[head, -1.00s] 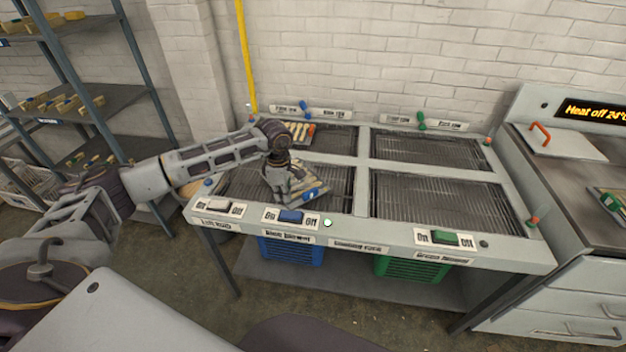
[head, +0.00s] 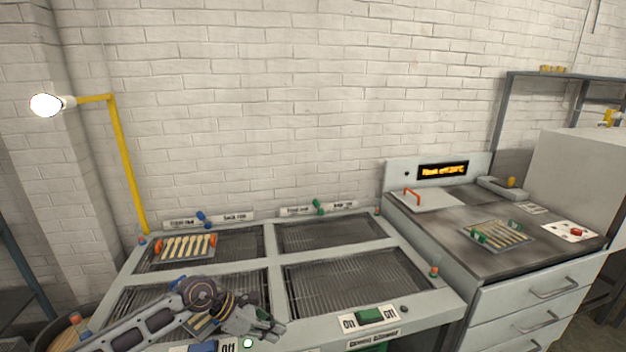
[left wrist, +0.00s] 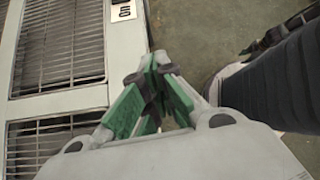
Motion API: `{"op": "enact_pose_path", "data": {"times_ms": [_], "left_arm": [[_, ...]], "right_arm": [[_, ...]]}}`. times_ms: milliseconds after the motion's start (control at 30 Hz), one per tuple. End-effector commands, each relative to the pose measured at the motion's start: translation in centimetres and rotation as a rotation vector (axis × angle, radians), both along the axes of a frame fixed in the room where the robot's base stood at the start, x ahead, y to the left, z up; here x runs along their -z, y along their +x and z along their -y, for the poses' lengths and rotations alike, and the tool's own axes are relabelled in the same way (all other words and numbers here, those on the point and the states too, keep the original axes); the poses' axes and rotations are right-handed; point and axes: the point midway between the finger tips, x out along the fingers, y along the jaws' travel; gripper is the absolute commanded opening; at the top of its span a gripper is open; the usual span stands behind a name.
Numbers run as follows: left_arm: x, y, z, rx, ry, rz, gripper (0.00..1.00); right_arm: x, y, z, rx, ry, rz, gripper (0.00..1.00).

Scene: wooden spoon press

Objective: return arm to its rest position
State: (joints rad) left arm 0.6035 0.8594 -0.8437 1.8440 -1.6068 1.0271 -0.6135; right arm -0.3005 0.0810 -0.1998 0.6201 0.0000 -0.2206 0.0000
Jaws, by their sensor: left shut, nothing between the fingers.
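My left arm comes in at the bottom of the head view. Its left gripper (head: 274,328) is shut and empty, above the front edge of the grille table (head: 274,265). In the left wrist view its green-padded fingers (left wrist: 155,72) meet, with nothing between them. A tray (head: 203,325) shows only in part behind my arm in the front left bay. My right gripper is in neither view.
A tray of wooden spoons with orange handles (head: 186,247) lies in the back left bay. The two right bays are empty. At right, a counter (head: 440,243) holds a green-handled spoon tray (head: 498,234) and a plate with an orange handle (head: 428,199).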

Motion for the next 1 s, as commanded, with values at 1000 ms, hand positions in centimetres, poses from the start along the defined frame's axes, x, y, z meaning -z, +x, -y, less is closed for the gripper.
{"op": "enact_pose_path", "data": {"times_ms": [1000], "left_arm": [[-17.9,1.6,8.9,-0.679,-1.250,-0.400,0.00]], "right_arm": [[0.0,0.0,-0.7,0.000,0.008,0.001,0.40]]}}
